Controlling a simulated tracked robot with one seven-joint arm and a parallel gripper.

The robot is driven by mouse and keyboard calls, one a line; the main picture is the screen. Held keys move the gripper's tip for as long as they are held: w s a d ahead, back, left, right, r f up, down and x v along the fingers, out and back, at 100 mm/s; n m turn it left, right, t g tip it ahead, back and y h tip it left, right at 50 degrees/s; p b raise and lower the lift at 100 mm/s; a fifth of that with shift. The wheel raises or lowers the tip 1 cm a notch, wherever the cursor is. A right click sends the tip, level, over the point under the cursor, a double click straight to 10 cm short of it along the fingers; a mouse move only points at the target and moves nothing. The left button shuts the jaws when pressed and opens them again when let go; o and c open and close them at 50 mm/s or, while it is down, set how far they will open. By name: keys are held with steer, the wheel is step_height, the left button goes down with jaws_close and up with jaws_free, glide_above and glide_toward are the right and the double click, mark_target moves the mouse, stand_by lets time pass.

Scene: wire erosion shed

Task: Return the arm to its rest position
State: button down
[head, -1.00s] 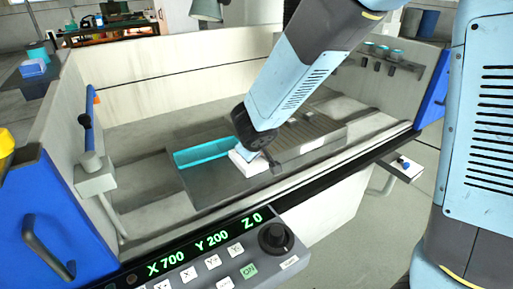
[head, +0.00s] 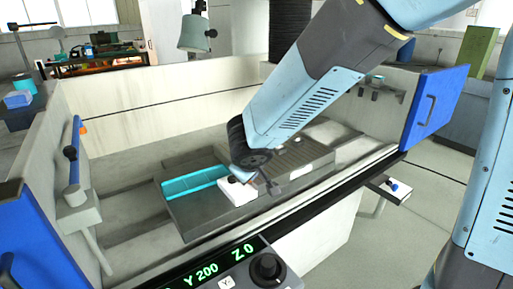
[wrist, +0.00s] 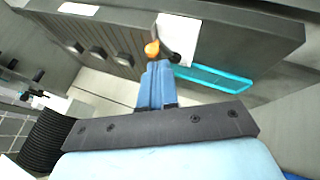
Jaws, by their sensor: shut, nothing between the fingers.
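My gripper (wrist: 155,85) shows in the wrist view with its two blue fingers together and nothing between them. In the head view my arm reaches down over the machine bed, and its dark wrist end hides most of the gripper beside the white block (head: 237,194). The white block sits on a dark grey plate, next to a cyan strip (head: 193,184). In the wrist view the fingertips point toward the white block (wrist: 180,35) and a small orange-tipped part (wrist: 152,48); whether they touch anything I cannot tell.
The machine tub has pale walls and blue end panels (head: 433,105). A control panel with a knob (head: 267,269) is at the front. A grey lamp (head: 196,34) hangs behind. A small white shelf (head: 388,190) sticks out at the front right.

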steer(key=s+d+r+m+h, duration=0.1)
steer(key=d+r+m, duration=0.3)
steer(key=d, duration=0.6)
steer(key=s+d+r+m+h, duration=0.1)
steer(key=d+r+m+h, duration=0.1)
steer(key=d+r, duration=0.6)
steer(key=s+d+r+m+g+y, duration=0.1)
steer(key=s+d+r+m+y, duration=0.1)
steer(key=s+d, duration=0.9)
steer(key=shift+s+d+r+m+g, duration=0.2)
steer(key=shift+s+r+m+g, duration=0.2)
steer(key=shift+s+r+m, duration=0.45)
